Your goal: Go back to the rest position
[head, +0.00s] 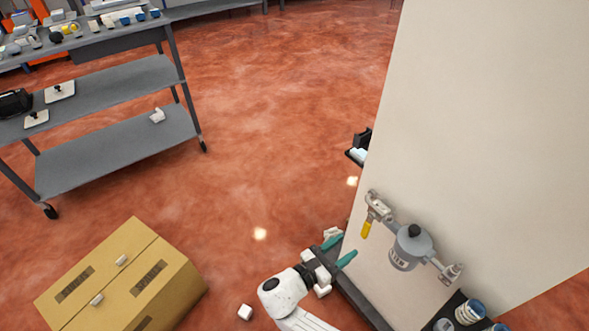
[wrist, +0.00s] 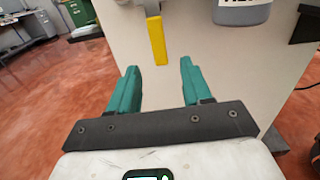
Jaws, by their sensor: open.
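My gripper (head: 340,250) has teal fingers and is open with nothing between them. It is low in the head view, beside the lower left edge of a cream panel (head: 480,140). In the wrist view my gripper (wrist: 157,75) faces the panel, with both fingers apart. A yellow handle (wrist: 156,40) hangs just beyond and above the gap between the fingers, apart from them. In the head view the yellow handle (head: 366,229) hangs from a metal valve joined to a grey canister (head: 408,246) on the panel.
A closed cardboard box (head: 125,275) sits on the red floor at lower left. A grey wheeled shelf cart (head: 110,150) with several small items stands at upper left. Several cans (head: 468,311) stand at lower right. The floor between the cart and panel is mostly clear.

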